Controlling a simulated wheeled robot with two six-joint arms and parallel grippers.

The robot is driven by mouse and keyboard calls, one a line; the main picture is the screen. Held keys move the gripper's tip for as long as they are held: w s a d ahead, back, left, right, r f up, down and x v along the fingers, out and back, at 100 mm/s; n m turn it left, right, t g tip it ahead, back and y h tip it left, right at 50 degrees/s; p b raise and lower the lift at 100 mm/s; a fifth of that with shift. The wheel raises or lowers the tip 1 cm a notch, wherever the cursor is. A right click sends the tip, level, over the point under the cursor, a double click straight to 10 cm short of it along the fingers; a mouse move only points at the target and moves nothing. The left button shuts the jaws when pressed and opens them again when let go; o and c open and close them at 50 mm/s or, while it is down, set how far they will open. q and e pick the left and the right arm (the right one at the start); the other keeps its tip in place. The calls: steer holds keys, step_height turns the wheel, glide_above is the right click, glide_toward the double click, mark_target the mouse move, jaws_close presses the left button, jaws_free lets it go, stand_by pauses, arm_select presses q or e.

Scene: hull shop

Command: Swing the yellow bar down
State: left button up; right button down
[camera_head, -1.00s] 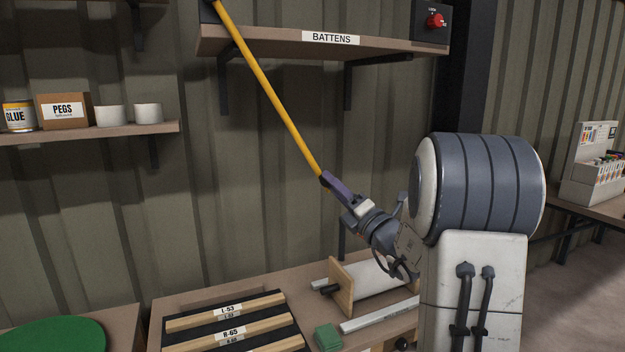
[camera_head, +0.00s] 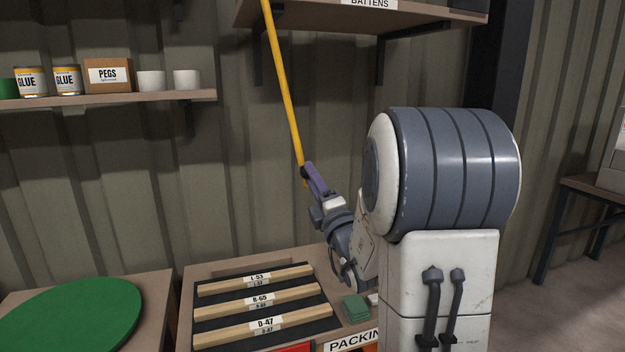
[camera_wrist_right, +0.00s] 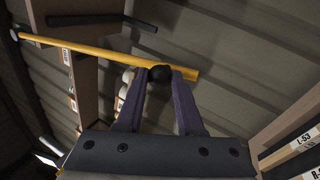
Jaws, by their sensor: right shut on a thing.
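The yellow bar (camera_head: 283,88) hangs at a steep slant in the head view, running from the top edge near the battens shelf down to my right gripper. In the right wrist view the bar (camera_wrist_right: 110,54) crosses the upper part of the picture. My right gripper (camera_head: 305,172) is at the bar's lower end. Its two purple fingers (camera_wrist_right: 160,78) are shut on a dark round knob (camera_wrist_right: 160,75) at the bar, close to the bar's end. The bar's upper end is outside the head view. My left gripper is not in view.
The battens shelf (camera_head: 420,16) is at the top, a lower shelf (camera_head: 110,103) with glue cans, a pegs box and white cups at left. Below are a bench with labelled wooden battens (camera_head: 262,302) on a black tray and a green disc (camera_head: 75,315). Bare corrugated wall lies behind the bar.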

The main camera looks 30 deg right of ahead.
steer(key=shift+r, duration=0.1)
steer(key=c, duration=0.6)
jaws_free()
steer(key=shift+o, duration=0.2)
steer(key=b+v, duration=1)
steer(key=shift+s+b, duration=0.2)
steer(key=shift+b, duration=0.15)
